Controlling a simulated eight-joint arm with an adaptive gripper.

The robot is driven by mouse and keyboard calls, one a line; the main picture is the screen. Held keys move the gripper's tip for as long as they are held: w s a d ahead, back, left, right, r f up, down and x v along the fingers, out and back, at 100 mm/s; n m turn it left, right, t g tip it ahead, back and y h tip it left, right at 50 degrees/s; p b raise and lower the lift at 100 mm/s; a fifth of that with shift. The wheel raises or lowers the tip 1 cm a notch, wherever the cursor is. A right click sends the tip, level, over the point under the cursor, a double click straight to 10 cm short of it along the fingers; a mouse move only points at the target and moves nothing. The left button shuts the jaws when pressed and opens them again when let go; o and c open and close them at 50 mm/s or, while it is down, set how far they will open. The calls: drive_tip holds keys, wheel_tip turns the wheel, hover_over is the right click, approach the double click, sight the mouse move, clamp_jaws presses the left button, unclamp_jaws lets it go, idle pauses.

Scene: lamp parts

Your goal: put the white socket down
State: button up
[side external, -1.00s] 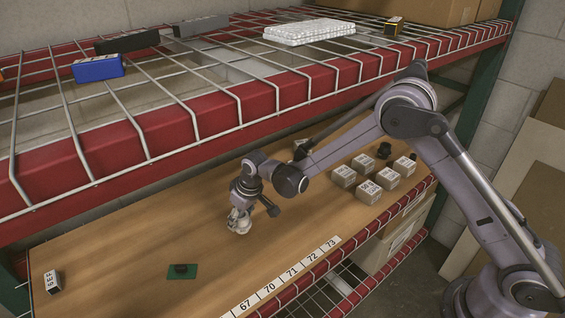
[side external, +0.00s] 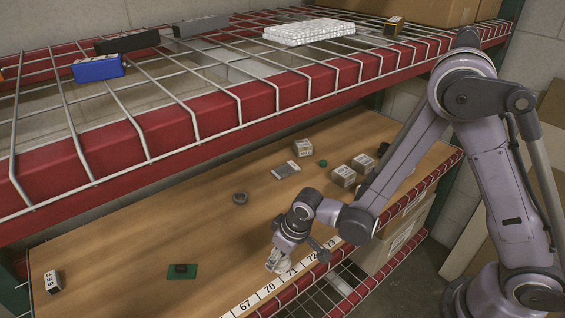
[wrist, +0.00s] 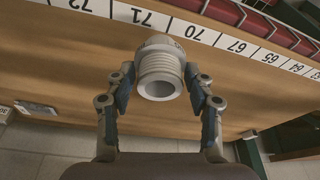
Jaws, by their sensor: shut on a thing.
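The white socket (wrist: 160,72) is a pale cylinder with a ribbed, threaded side and a round open end facing the wrist camera. My gripper (side external: 279,257) is shut on it, with one finger on each side in the wrist view. In the side view the white socket (side external: 277,266) is at the front edge of the wooden shelf (side external: 150,235), beside the number strip (side external: 268,288) near the labels 70 and 71. I cannot tell whether its lower end touches the shelf.
A green square with a black part (side external: 182,270) lies to the left. A grey ring (side external: 240,198), a grey plate (side external: 285,170) and a green disc (side external: 323,163) lie behind. White boxes (side external: 343,177) stand back right, partly behind my arm. The wire upper shelf (side external: 250,95) overhangs the back.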

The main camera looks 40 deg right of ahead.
drive_tip(key=w+d+m, duration=0.1)
drive_tip(key=w+d, duration=0.2)
drive_tip(key=w+d+m, duration=0.1)
drive_tip(key=w+d, duration=0.2)
drive_tip(key=w+d+m+h, duration=0.1)
drive_tip(key=w+d, duration=0.2)
drive_tip(key=w, duration=0.1)
drive_tip(key=shift+w+d+f+m, duration=0.1)
drive_tip(key=shift+f+m, duration=0.1)
drive_tip(key=shift+m, duration=0.2)
drive_tip(key=w+d+m, duration=0.1)
drive_tip(key=w+d, duration=0.1)
drive_tip(key=d, duration=0.2)
drive_tip(key=w+d+m, duration=0.1)
drive_tip(key=w+d, duration=0.1)
drive_tip(key=d, duration=0.2)
drive_tip(key=w+d+m+h, duration=0.1)
drive_tip(key=w+d, duration=0.1)
drive_tip(key=d, duration=0.2)
drive_tip(key=shift+w+r+m, duration=0.1)
drive_tip(key=shift+w+m, duration=0.2)
drive_tip(key=shift+w, duration=0.05)
drive_tip(key=shift+d, duration=0.15)
drive_tip(key=shift+f, duration=1.45)
drive_tip(key=shift+f, duration=0.2)
drive_tip(key=o, duration=1.2)
drive_tip(key=shift+c, duration=0.2)
